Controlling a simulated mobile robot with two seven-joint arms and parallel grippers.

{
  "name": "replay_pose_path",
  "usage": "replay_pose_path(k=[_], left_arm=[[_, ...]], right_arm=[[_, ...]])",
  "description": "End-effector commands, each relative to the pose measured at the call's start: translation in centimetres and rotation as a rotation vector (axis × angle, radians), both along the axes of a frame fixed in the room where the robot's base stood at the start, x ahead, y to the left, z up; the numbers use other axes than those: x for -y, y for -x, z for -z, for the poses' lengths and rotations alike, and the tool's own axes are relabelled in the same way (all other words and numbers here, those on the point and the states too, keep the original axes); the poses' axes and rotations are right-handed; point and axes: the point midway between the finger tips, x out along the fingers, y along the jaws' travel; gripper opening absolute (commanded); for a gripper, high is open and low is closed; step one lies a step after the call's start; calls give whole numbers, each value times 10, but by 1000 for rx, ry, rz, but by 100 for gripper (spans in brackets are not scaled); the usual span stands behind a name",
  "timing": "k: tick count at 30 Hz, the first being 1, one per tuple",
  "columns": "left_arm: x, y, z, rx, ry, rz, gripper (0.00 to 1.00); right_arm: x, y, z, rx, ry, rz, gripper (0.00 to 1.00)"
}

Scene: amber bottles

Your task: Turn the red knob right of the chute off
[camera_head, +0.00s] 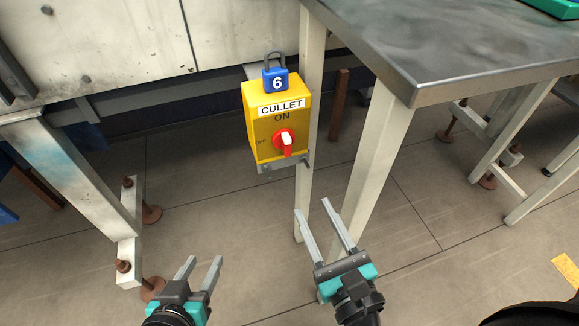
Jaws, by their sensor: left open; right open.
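The red knob (277,138) sits on the front of a yellow switch box (250,110) labelled CULLET. Its red and white handle stands roughly upright, in line with the ON mark above it; the OFF mark is to its left. A blue padlock (269,78) numbered 6 is on top of the box. My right gripper (312,207) is open and empty, below and right of the knob in the picture, apart from the box. My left gripper (205,260) is open and empty, lower left of the box.
A metal-topped table (450,45) stands at the right, its pale legs (372,160) right beside the box. A pale machine panel (100,40) is at the upper left, with a slanted leg (85,175) below. Floor shows between them, in front of the box.

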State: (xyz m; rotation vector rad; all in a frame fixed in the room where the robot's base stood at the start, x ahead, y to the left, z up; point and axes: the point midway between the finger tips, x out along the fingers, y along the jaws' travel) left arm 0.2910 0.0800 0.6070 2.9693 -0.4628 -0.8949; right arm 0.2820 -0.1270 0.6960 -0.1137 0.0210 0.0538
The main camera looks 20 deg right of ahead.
Motion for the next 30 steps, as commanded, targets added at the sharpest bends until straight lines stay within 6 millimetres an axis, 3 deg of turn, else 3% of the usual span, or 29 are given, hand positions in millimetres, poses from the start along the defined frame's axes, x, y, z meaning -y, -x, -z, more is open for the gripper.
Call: replay_pose_path(k=[8,30], left_arm=[[-1,0,-9,7,0,0,50],[-50,31,-8,-353,-177,-54,50]], right_arm=[[4,-6,-9,21,-120,24,46],[1,-84,-10,21,-115,22,46]])
